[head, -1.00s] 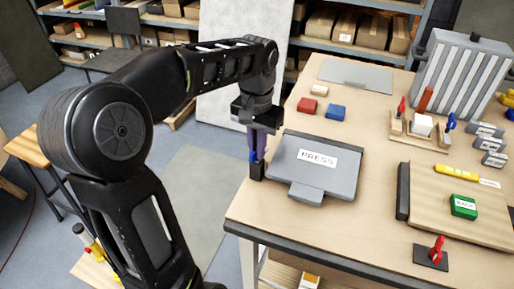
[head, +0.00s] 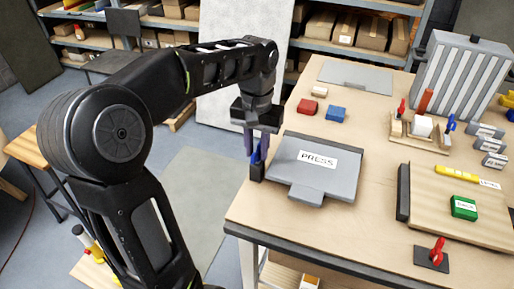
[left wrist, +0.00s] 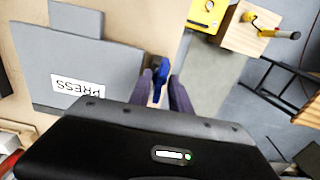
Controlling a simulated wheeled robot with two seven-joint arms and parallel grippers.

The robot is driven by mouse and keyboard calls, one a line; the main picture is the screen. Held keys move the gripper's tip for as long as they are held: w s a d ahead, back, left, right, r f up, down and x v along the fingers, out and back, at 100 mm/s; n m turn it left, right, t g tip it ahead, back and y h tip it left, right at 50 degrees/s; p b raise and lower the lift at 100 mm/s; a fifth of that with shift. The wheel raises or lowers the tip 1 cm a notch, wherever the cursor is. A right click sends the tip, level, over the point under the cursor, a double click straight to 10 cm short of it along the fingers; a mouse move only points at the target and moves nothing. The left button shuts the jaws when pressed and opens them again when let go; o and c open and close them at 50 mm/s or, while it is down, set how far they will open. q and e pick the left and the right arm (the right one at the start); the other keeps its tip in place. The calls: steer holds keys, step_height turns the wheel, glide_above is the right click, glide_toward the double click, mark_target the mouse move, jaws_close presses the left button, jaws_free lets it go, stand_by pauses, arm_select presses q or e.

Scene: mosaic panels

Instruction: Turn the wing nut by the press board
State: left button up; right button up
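The blue wing nut (head: 256,156) sits on a small black block (head: 257,172) at the table's left edge, beside the grey PRESS board (head: 290,178). My left gripper (head: 257,152) points down over the wing nut with two purple fingers apart. In the left wrist view, the wing nut (left wrist: 161,72) shows between the fingertips (left wrist: 162,80), with a visible gap between the fingers; the gripper looks open. Whether a finger touches the nut cannot be told. The PRESS board (left wrist: 85,55) also shows there on the left. My right gripper is not in view.
A red wing nut (head: 437,250) stands at the front right, near a wooden board (head: 460,215) with a green block (head: 464,207).

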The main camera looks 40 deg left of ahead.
mark_target(257, 149)
arm_select(q)
steer(key=shift+o, duration=0.5)
steer(key=shift+r, duration=0.15)
step_height(257, 149, up, 2)
step_height(257, 149, up, 5)
steer(key=p, duration=0.3)
steer(key=shift+r+p, duration=0.25)
steer(key=shift+p, duration=0.2)
